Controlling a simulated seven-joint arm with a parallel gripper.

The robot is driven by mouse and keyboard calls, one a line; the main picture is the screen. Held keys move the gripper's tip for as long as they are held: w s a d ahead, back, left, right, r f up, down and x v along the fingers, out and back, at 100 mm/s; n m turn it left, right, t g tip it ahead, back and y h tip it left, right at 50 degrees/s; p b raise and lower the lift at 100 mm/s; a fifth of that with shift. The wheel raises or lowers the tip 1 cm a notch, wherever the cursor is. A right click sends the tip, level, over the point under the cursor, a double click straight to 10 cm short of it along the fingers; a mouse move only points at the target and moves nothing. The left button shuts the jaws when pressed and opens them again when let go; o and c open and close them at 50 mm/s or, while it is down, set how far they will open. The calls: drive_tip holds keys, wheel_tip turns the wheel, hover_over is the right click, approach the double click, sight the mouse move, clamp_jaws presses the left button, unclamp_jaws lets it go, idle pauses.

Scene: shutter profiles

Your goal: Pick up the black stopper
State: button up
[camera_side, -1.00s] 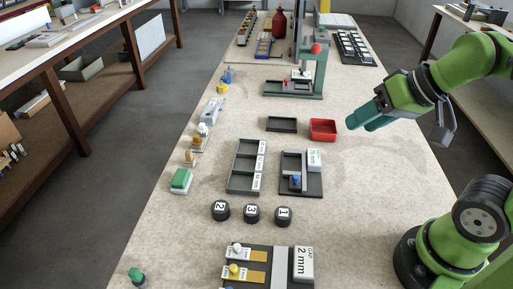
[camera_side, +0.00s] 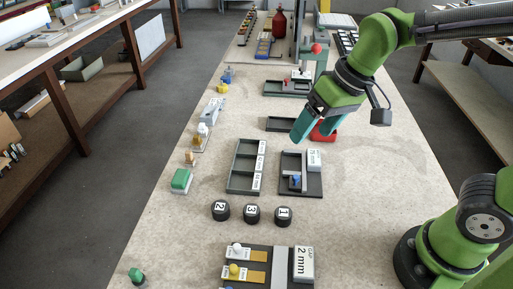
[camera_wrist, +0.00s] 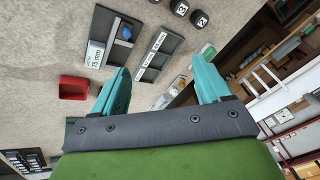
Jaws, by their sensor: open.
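No single piece stands out clearly as the black stopper. Three round black pieces stand in a row on the bench: one labelled 2 (camera_side: 221,211), one labelled 3 (camera_side: 252,214) and one labelled 1 (camera_side: 284,216). Some of them also show at the top edge of the wrist view (camera_wrist: 180,8). My gripper (camera_side: 314,132) has teal fingers and is open and empty. It is above the bench near the red tray, well behind the black pieces. In the wrist view the fingers (camera_wrist: 160,66) are wide apart with nothing between them.
The red tray (camera_wrist: 73,88) is partly hidden by my gripper in the side view. A three-compartment tray (camera_side: 235,180) and a dark fixture with a blue part (camera_side: 314,188) lie in front. A gap fixture (camera_side: 279,265) stands nearest. Bare bench lies right of these.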

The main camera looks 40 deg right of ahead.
drive_tip(key=w+a+f+n+g+h, duration=0.1)
drive_tip(key=w+a+f, duration=0.15)
drive_tip(key=a, duration=0.25)
drive_tip(key=w+a+f+n+g+h, duration=0.1)
drive_tip(key=w+a+f+n, duration=0.1)
drive_tip(key=w+a, duration=0.25)
drive_tip(key=w+a+f+n+g, duration=0.1)
drive_tip(key=w+a+f+g, duration=0.15)
drive_tip(key=a, duration=0.35)
hover_over(220, 206)
drive_tip(key=shift+t+h, duration=0.3)
drive_tip(key=shift+t, duration=0.15)
drive_tip(key=f, duration=0.9)
drive_tip(key=shift+d+f, duration=0.15)
drive_tip(key=shift+d, duration=0.25)
drive_tip(key=shift+w+a+f, duration=0.1)
drive_tip(key=shift+a+f, duration=0.1)
drive_tip(key=shift+f, duration=1.25)
drive_tip(key=shift+a+f, duration=0.2)
drive_tip(key=shift+f, duration=1.2)
drive_tip(key=c, duration=1.1)
